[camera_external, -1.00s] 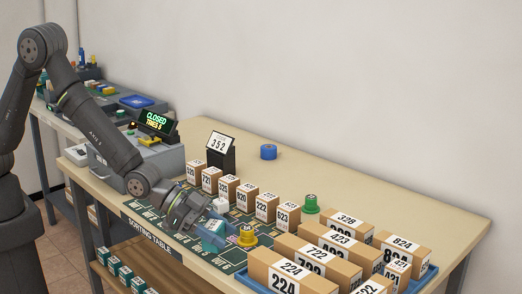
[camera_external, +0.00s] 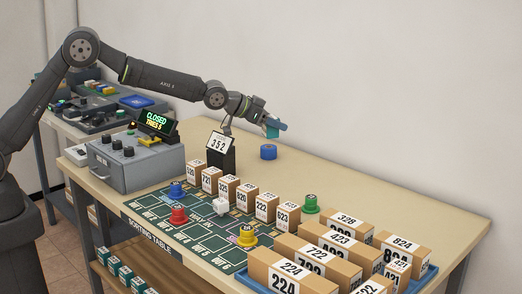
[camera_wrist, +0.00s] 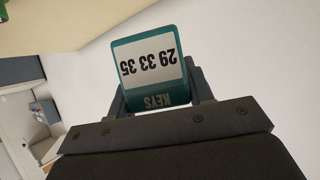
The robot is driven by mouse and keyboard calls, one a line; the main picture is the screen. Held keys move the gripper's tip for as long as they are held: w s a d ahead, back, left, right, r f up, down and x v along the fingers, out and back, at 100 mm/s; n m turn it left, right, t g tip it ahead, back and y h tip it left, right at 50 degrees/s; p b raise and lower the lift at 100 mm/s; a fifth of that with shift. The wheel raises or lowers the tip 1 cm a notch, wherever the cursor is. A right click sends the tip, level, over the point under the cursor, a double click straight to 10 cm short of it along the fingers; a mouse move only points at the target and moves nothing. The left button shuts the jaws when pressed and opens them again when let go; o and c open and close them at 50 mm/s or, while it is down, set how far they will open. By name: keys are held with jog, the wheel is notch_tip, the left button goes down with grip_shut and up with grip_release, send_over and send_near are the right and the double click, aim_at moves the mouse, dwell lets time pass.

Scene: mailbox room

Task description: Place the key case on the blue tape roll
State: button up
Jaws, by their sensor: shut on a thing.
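In the external view the key case (camera_external: 272,132) shows as a small teal piece at the fingertips. The blue tape roll (camera_external: 268,152) lies on the sorting table near its back edge, just below the held case. There appears to be a gap between them. The wrist view shows the case between the fingers (camera_wrist: 155,95); the tape roll is not in that view.
A black sign (camera_external: 221,152) reading 352 stands left of the roll. A row of numbered boxes (camera_external: 246,196) and a green piece (camera_external: 311,204) stand in front. A blue tray (camera_external: 419,283) of larger boxes is at the right. The tabletop right of the roll is clear.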

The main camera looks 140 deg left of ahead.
jog(key=s+a, duration=0.4)
jog(key=s, duration=0.1)
send_over(273, 146)
jog(key=shift+n+g, duration=0.4)
notch_tip(273, 146, down, 6)
jog(key=shift+d+r, duration=0.1)
jog(key=shift+r, duration=0.1)
jog(key=shift+f, duration=2.1)
jog(key=shift+f, duration=0.2)
jog(key=o, duration=1.1)
jog(key=shift+r, duration=0.1)
